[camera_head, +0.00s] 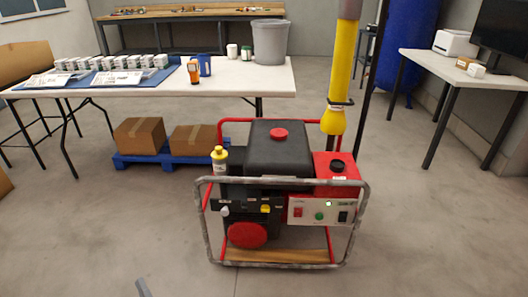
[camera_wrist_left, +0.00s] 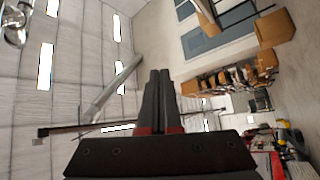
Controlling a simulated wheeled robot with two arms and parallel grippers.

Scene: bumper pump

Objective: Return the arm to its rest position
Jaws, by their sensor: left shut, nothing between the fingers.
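Only a small grey tip of my left gripper (camera_head: 143,287) shows at the bottom edge of the head view, on the floor side left of the pump and apart from it. In the left wrist view the two dark fingers of my left gripper (camera_wrist_left: 159,76) lie together, shut and empty. The view is turned on its side. The pump (camera_head: 280,148), red and black in a tubular frame, stands on the floor. A green light shows on its panel (camera_head: 322,210). A yellow bottle (camera_head: 219,160) stands upright at its left side. My right gripper is in neither view.
A white table (camera_head: 285,78) with small boxes and a grey bin (camera_head: 269,42) stands behind. Cardboard boxes (camera_head: 139,135) sit on a blue pallet (camera_head: 128,160). A yellow post (camera_head: 340,75) rises behind the pump. The front floor is clear.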

